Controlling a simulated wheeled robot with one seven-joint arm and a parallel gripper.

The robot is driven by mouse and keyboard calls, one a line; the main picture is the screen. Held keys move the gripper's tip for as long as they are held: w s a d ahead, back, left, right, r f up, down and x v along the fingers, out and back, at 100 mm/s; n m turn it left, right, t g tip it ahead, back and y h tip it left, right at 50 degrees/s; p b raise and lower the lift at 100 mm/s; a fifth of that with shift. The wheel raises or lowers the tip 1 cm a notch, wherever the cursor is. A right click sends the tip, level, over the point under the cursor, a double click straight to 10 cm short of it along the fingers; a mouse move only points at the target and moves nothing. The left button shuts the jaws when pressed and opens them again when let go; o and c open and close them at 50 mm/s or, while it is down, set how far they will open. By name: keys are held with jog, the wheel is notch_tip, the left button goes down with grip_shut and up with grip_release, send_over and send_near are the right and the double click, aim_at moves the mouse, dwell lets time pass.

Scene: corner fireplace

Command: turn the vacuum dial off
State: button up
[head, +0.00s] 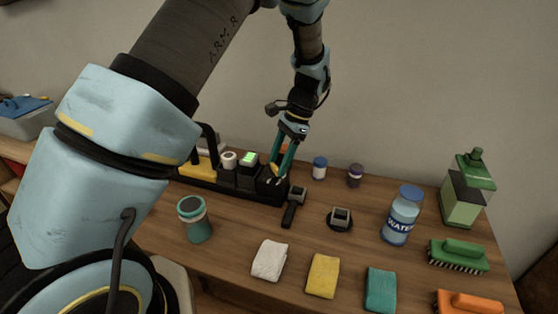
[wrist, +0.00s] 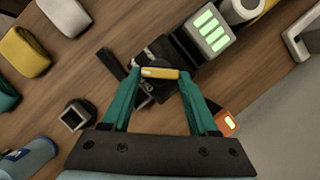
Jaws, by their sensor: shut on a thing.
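The vacuum dial shows in the wrist view as a yellow-topped grip bar (wrist: 160,73) above a dark round base, at the end of a long black unit (head: 232,190). My gripper (wrist: 158,76), with teal fingers, is shut on this bar, one fingertip at each end. In the head view my gripper (head: 276,178) points down at the unit's right end, and a bit of yellow shows between the fingers. Markings on the dial's base are too small and too covered to read.
The unit also carries a green-lit block (head: 249,159) and a white roll (head: 229,160). A black-handled tool (head: 293,207) lies close in front.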

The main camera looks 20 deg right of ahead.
jog(key=shift+c, duration=0.9)
jog(key=shift+w+n, duration=0.1)
jog(key=shift+n, duration=0.2)
jog(key=n, duration=0.1)
jog(key=n+g+p, duration=0.1)
jog(key=n, duration=0.1)
jog(key=shift+w+a+g, duration=0.1)
jog(key=shift+w+g, duration=0.1)
jog(key=shift+g, duration=0.1)
jog(key=n+h, duration=0.1)
jog(key=n, duration=0.1)
jog(key=n+g, duration=0.1)
jog(key=n, duration=0.2)
jog(key=shift+w+a+h+p, duration=0.1)
jog(key=shift+w+h+p, duration=0.05)
jog(key=shift+h+p, duration=0.25)
jog(key=shift+n, duration=0.3)
jog(key=o, duration=1.4)
jog(key=shift+r, duration=0.1)
